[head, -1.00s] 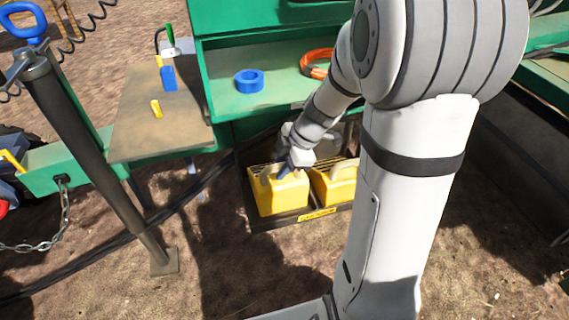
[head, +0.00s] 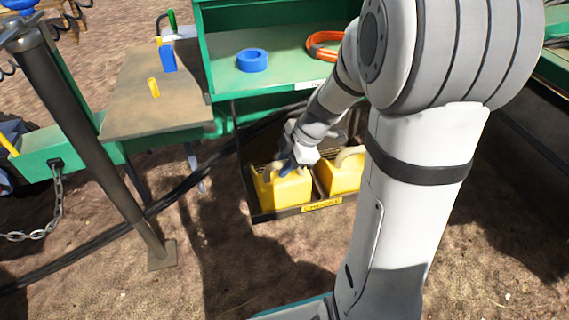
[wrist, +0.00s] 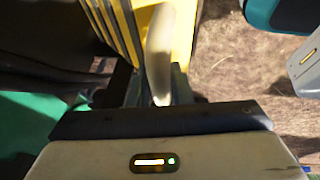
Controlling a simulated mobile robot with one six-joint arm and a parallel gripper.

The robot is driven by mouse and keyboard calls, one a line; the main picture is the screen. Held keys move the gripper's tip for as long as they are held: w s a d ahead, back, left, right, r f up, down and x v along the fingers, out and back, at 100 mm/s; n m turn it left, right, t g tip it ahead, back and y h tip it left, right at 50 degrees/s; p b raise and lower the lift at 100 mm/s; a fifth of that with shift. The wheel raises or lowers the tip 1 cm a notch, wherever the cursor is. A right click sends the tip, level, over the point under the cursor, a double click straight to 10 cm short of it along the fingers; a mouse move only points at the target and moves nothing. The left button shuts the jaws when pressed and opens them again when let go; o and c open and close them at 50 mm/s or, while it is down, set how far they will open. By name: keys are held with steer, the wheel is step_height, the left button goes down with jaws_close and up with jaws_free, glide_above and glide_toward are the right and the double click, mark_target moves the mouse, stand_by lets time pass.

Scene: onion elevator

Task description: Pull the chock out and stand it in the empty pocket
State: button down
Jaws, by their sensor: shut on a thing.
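Two yellow chocks with pale handles are at a dark tray (head: 275,214) low under the green body. My gripper (head: 287,167) is shut on the handle of the left chock (head: 285,192). The right chock (head: 342,178) stands beside it, partly behind my arm. In the wrist view the pale handle (wrist: 160,50) runs between the fingers of my gripper (wrist: 157,92), with the chock's yellow and dark stripes (wrist: 118,22) beyond. The chock looks upright; I cannot tell whether its base is clear of the tray floor. I cannot make out an empty pocket.
A green shelf (head: 285,82) with a blue ring (head: 252,60) and an orange coil (head: 322,44) overhangs the tray. A table (head: 150,110) stands at left, and a dark post (head: 90,140) before it. Bare ground (head: 215,260) is open in front.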

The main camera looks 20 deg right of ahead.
steer(key=shift+w+r, duration=0.1)
steer(key=c, duration=1.3)
jaws_free()
steer(key=shift+o, duration=0.3)
steer(key=p+v, duration=0.3)
steer(key=v, duration=0.5)
steer(key=s+a+r+m+h+p, duration=0.1)
steer(key=s+r+m+p, duration=0.4)
steer(key=r+p, duration=0.5)
steer(key=s+r+m+h+p, duration=0.2)
steer(key=s+r+m+p, duration=0.2)
steer(key=r+m+p, duration=0.3)
steer(key=s+a+r+m+h+p, duration=0.1)
steer(key=s+r+m+p, duration=0.4)
steer(key=r+p, duration=0.9)
step_height(320, 180, up, 4)
steer(key=shift+s+a+f+m+t+h, duration=0.1)
steer(key=shift+s+a+m+t+h, duration=0.25)
steer(key=shift+m, duration=0.35)
